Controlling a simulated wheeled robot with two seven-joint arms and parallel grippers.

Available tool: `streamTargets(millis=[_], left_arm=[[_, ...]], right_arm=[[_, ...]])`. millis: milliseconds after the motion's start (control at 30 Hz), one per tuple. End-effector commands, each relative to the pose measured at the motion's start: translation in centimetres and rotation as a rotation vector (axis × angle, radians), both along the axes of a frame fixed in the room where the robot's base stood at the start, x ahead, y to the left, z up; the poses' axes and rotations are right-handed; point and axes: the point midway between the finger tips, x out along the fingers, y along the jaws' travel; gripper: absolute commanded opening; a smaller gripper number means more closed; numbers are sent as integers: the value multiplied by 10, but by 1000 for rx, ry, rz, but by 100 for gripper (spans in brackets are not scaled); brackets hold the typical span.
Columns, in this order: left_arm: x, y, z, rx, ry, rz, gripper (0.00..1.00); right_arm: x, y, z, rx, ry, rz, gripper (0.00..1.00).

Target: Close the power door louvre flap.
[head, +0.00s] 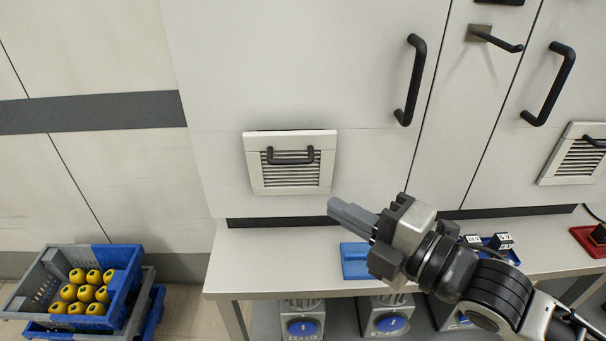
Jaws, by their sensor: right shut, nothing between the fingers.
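A pale louvre flap (254,174) with dark slats and a black bar handle (290,156) is on the lower part of the left cabinet door (290,65). A dark gap shows along its top edge, and the flap looks slightly tilted out there. A second louvre flap (552,173) is on the right door, partly cut off by the picture edge. No label shows which door is the power door. My right gripper (345,213) is shut and empty, below and right of the left flap, apart from it. My left gripper is out of view.
A bench (250,264) runs below the doors, with a blue object (354,262) and a red tray (585,240) on it. Black door handles (411,80) (550,84) and a lever (497,40) stick out. Crates with yellow items (127,282) stand lower left.

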Motion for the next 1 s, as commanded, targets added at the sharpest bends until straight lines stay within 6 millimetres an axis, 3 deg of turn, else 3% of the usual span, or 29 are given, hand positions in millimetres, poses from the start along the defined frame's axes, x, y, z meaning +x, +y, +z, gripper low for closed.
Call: streamTargets(millis=[367, 600, 1000], left_arm=[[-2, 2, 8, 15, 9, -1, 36], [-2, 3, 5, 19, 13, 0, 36], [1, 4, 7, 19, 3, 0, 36]], right_arm=[[57, 57, 1, 4, 1, -2, 0], [87, 54, -3, 0, 3, -3, 0], [93, 54, -4, 2, 2, -3, 0]])
